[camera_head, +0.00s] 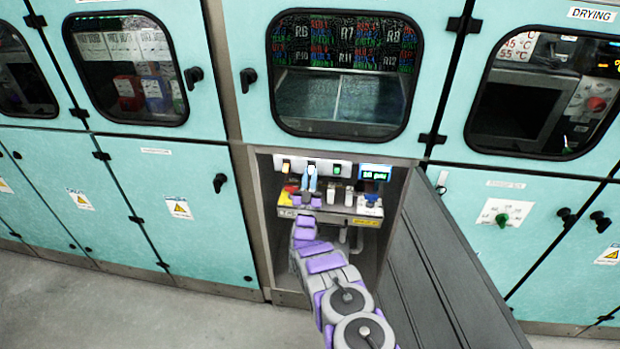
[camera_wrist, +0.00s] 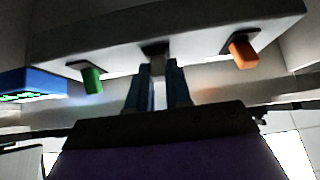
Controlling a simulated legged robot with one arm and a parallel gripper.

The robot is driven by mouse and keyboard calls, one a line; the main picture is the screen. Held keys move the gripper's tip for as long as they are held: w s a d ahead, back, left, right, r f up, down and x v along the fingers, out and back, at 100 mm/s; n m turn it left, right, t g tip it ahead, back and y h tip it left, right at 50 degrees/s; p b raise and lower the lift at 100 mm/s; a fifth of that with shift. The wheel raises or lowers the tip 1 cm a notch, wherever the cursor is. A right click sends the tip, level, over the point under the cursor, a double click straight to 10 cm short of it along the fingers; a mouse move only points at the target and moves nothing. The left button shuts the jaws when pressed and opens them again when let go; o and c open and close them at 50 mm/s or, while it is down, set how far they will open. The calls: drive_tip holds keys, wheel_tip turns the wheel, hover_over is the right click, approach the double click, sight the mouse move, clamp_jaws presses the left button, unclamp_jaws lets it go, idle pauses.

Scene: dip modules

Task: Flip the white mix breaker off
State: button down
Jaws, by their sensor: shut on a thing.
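The white mix breaker (camera_wrist: 159,94) is the middle switch on a pale panel strip (camera_head: 325,167) inside the open cabinet. My gripper (camera_head: 311,172) reaches into the cabinet and is shut on the breaker. In the wrist view its two blue fingers (camera_wrist: 159,82) stand on either side of the breaker's lever. Most of the lever is hidden by the fingers in the head view. I cannot tell exactly which way the lever is tilted. A green switch (camera_wrist: 92,80) and an orange switch (camera_wrist: 242,52) flank it on the same strip.
The dark open cabinet door (camera_head: 440,270) stands to the right of my arm. A lit display (camera_head: 375,172) is right of the switches. Teal cabinet walls (camera_head: 190,205) surround the opening.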

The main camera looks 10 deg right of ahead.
drive_tip(key=shift+f+t, duration=0.25)
drive_tip(key=shift+t, duration=0.05)
idle(0.5)
drive_tip(key=c, duration=1)
unclamp_jaws()
drive_tip(key=shift+a+r, duration=0.1)
drive_tip(key=shift+c, duration=0.2)
drive_tip(key=v, duration=1.2)
drive_tip(key=shift+b, duration=0.3)
drive_tip(key=shift+w, duration=0.1)
